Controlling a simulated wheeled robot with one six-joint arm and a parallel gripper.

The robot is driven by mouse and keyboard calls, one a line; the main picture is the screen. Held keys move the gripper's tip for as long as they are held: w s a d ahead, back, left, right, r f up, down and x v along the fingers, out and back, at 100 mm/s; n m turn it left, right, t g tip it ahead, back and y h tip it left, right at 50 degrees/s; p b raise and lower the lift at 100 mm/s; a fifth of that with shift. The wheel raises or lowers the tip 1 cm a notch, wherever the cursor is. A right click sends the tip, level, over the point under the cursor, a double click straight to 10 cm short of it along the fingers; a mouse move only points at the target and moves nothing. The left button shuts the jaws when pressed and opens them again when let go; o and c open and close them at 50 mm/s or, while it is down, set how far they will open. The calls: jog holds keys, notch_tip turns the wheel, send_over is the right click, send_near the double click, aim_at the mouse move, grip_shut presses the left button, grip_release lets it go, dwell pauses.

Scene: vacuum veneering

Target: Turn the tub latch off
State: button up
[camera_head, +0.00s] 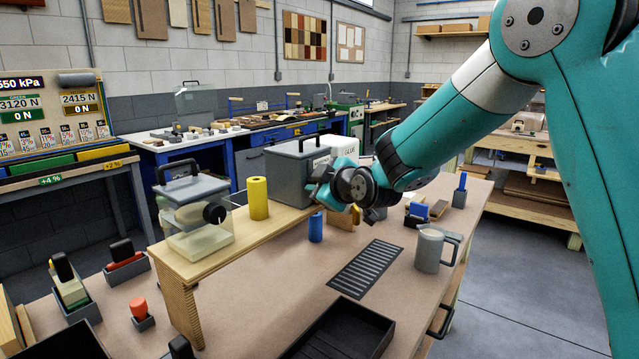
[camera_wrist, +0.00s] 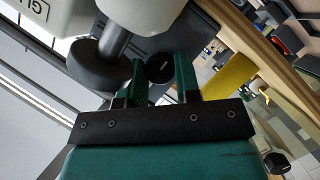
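A grey tub (camera_head: 284,176) with a black top handle stands on the wooden shelf. A clear tub (camera_head: 190,228) with a black knob (camera_head: 214,213) on its front stands further left on the same shelf. I cannot tell for sure which knob is the tub latch. My gripper (camera_wrist: 160,82) is at the grey tub's right front, its fingers apart. A round black knob (camera_wrist: 158,68) shows between the fingers in the wrist view. I see no clear contact with it. In the head view my wrist hides the fingertips and this knob.
A yellow cylinder (camera_head: 258,198) stands between the tubs. A white glue container (camera_head: 338,146) is close behind my wrist. A blue cylinder (camera_head: 315,227), a grey mug (camera_head: 428,250) and a black tray (camera_head: 345,329) are on the bench. Bare bench lies around the slotted plate (camera_head: 366,268).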

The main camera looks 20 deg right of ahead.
jog(key=shift+c, duration=1.3)
jog(key=shift+w+d+r+m+g+y, duration=0.1)
jog(key=shift+m+g+y, duration=0.4)
jog(key=shift+m, duration=0.5)
jog(key=shift+d+r+m+g+y, duration=0.1)
jog(key=shift+m+g+y, duration=0.4)
jog(key=shift+m, duration=0.5)
jog(key=shift+a, duration=0.1)
jog(key=o, duration=0.9)
jog(key=shift+f, duration=0.1)
jog(key=b+v, duration=0.1)
jog(key=v, duration=0.7)
jog(key=b+v, duration=0.2)
jog(key=v, duration=0.7)
jog(key=shift+r, duration=0.35)
